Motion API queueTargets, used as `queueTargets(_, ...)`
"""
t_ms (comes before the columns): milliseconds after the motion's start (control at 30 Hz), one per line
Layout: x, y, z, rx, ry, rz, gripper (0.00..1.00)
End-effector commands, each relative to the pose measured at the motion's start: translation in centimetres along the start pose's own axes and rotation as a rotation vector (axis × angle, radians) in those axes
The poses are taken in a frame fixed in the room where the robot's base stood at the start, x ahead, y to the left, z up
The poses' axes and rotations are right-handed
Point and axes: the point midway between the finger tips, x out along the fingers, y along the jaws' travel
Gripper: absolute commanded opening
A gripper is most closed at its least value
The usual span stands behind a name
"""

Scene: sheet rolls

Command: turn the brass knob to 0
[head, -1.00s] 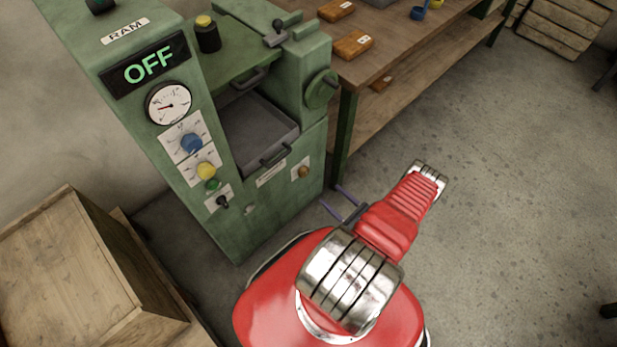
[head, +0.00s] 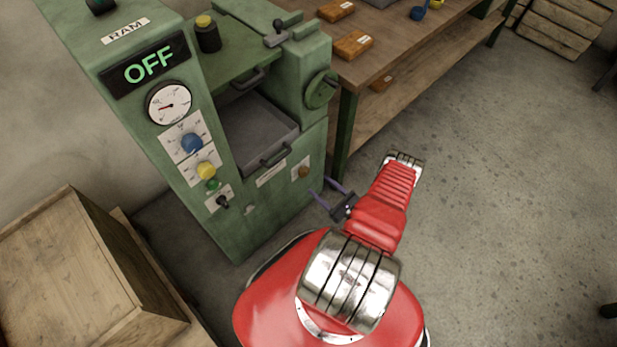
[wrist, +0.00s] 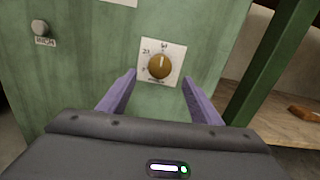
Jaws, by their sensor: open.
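The brass knob (wrist: 160,66) is on a white dial plate (wrist: 174,51) on the green machine's front, low at its right side. In the wrist view its pale pointer line points up; the plate's marks are too small to read surely. The knob also shows in the head view (head: 303,172). My gripper (wrist: 158,88) is open and empty, with its two purple fingers apart. The knob appears between and beyond the fingertips, not touched. In the head view my gripper (head: 326,191) is just in front of and right of the knob.
The green machine (head: 262,215) has an OFF display (head: 149,65), a gauge, a blue knob (head: 191,143), a yellow knob (head: 206,171) and a drawer handle (head: 276,155) above the brass knob. A workbench (head: 390,60) stands at right. A wooden crate (head: 60,270) is at left. Floor at right is clear.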

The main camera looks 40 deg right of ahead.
Motion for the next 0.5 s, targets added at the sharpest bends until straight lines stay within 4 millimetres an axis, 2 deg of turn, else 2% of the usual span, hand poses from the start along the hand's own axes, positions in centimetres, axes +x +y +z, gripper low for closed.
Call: queueTargets(500,6.0,0.1,0.0,-0.001,-0.001,0.003,0.59)
